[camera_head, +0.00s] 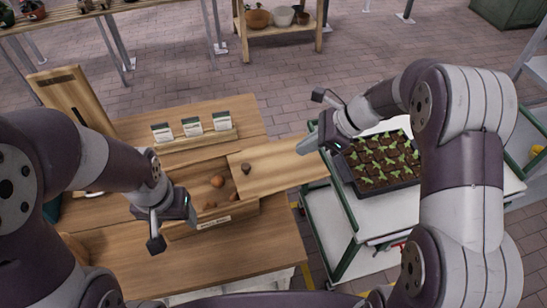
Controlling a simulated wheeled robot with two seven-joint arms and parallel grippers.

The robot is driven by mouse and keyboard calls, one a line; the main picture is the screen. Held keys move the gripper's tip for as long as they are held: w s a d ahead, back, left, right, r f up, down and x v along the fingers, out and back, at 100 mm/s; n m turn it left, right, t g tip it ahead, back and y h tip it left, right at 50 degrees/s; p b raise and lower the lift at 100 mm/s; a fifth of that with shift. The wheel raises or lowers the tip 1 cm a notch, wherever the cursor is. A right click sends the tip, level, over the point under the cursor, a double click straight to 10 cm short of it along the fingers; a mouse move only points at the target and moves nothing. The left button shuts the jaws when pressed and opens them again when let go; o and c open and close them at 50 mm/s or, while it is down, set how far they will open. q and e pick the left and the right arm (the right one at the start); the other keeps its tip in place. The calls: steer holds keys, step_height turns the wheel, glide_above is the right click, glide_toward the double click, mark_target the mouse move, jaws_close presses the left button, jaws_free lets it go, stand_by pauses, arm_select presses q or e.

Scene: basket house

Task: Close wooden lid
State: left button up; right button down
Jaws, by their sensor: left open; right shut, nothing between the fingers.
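The wooden lid (290,163) is a flat light board with a small dark knob (246,168) near its left end. It covers the right part of the wooden box (244,212) and sticks out past the box toward the cart. The left part of the box is uncovered and shows round brown bulbs (217,181) inside. My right gripper (309,145) is shut and empty at the lid's right end, close to its far edge; I cannot tell whether it touches. My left gripper (174,225) is open and empty, over the front left part of the box.
The box stands on a wooden table (250,248). Seed packets (192,127) stand in a rack behind it, and an upright wooden board (72,98) is at the back left. A cart (345,222) with a seedling tray (378,162) stands right of the table.

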steer(key=a+f, duration=0.1)
steer(key=a, duration=0.1)
glide_toward(261, 174)
steer(key=x, duration=0.3)
steer(key=shift+a+r, duration=0.1)
steer(key=shift+a, duration=0.2)
steer(key=a, duration=0.1)
steer(key=a+p, duration=0.1)
steer(key=shift+w+a, duration=0.25)
steer(key=shift+a, duration=0.15)
arm_select(q)
steer(key=shift+a+r, duration=0.3)
steer(key=shift+r, duration=0.45)
arm_select(e)
steer(key=shift+w+a+f, duration=0.1)
steer(key=shift+a+f, duration=0.15)
steer(key=shift+a, duration=0.25)
arm_select(q)
steer(key=shift+s, duration=0.1)
arm_select(e)
steer(key=shift+a, duration=0.1)
arm_select(q)
steer(key=shift+f+b, duration=0.65)
steer(key=shift+f, duration=0.3)
arm_select(e)
steer(key=s+a, duration=0.3)
steer(key=a, duration=0.7)
steer(key=s+a, duration=0.3)
steer(key=a, duration=0.7)
